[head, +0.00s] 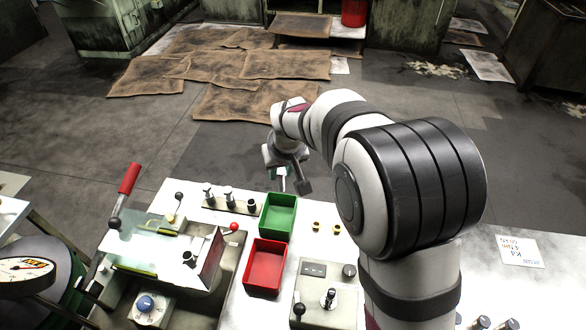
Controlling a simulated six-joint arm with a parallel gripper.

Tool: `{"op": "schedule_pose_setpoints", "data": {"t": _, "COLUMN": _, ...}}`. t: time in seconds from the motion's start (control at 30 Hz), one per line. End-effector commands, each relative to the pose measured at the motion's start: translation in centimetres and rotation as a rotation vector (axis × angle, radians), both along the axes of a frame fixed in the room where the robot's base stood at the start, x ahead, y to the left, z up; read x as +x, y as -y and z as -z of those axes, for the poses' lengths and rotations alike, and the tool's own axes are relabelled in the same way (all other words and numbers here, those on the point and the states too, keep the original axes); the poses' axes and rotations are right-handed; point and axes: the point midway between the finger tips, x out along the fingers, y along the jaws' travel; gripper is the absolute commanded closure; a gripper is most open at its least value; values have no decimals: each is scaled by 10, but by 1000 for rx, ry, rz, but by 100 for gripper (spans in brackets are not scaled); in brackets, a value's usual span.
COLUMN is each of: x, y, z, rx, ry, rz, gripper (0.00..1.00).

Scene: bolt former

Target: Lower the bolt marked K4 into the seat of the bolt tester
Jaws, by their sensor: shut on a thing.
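My gripper (290,185) is over the table's far edge, beyond the green tray. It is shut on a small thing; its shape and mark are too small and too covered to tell. A grey box with a small display and a knob, which looks like the bolt tester (314,268), stands at the front centre. A metal post with a round base rises from its top; I cannot tell whether this is its seat. A rack (241,209) left of the green tray holds dark-and-silver upright pieces, likely bolts. No K4 mark is readable on any bolt.
The green tray (263,213) and red tray (249,272) look empty. Small brass pieces (316,226) lie right of them. A machine with a red-handled lever (129,178) stands left. A note reading K4 (520,250) lies right. My arm covers the table's middle right.

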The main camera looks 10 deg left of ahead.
Motion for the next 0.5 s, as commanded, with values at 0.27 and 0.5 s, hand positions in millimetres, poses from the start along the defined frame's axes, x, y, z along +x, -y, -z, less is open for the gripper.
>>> {"op": "schedule_pose_setpoints", "data": {"t": 0.27, "x": -96, "y": -98, "z": -37, "rx": 4, "ry": 0, "rz": -247, "gripper": 100}}
{"op": "schedule_pose_setpoints", "data": {"t": 0.5, "x": -184, "y": -148, "z": -62, "rx": 3, "ry": -2, "rz": -434, "gripper": 100}}
